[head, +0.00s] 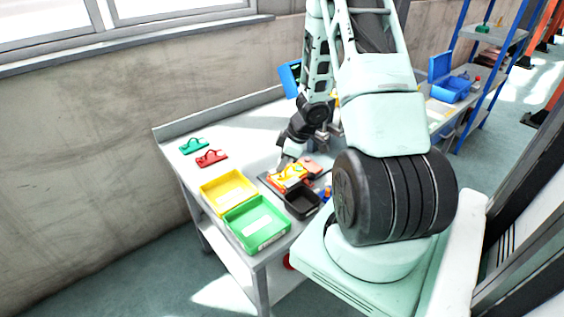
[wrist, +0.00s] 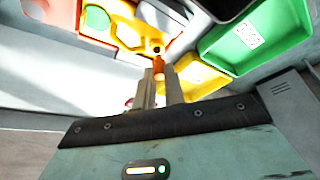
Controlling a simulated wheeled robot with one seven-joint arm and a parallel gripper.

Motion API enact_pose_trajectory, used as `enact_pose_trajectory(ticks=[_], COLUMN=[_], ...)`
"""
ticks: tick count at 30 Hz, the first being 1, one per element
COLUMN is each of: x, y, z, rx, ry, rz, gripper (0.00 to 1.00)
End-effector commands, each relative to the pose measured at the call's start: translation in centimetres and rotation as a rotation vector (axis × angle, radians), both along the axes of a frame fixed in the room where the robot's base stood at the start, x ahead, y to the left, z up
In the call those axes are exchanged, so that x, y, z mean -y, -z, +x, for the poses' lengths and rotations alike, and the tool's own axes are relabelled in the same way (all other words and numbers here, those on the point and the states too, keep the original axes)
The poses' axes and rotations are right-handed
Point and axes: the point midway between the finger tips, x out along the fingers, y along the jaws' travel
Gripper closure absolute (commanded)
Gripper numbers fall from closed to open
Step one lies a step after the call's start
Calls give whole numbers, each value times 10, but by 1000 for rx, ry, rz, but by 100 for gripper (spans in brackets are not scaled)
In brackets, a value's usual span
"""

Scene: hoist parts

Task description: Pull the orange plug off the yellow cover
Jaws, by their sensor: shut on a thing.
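The yellow cover (head: 288,174) lies on the orange hoist part (head: 311,167) on the bench. In the wrist view the yellow cover (wrist: 122,28) fills the top left, with a green round spot and a dark hole near its end. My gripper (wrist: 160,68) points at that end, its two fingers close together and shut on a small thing. I take this to be the orange plug, mostly hidden between the fingers, at the cover's edge. In the head view my gripper (head: 285,161) is small and partly hidden by my arm.
A yellow bin (head: 228,205), a green bin (head: 263,243) and a black bin (head: 318,212) stand at the bench's near side. A green part (head: 193,146) and a red part (head: 211,158) lie at the left. The bench's left end is otherwise clear.

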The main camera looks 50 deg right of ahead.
Motion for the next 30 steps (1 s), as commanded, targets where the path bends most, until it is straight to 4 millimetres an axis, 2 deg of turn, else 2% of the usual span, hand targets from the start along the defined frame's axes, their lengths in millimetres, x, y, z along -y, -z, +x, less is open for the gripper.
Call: enact_pose_trajectory(ticks=[1, 16, 30], x=[0, 0, 0], y=[-7, -36, -36], z=[0, 0, 0], rx=[0, 0, 0], ry=[0, 0, -1], rz=[0, 0, 0], gripper=[100, 100, 100])
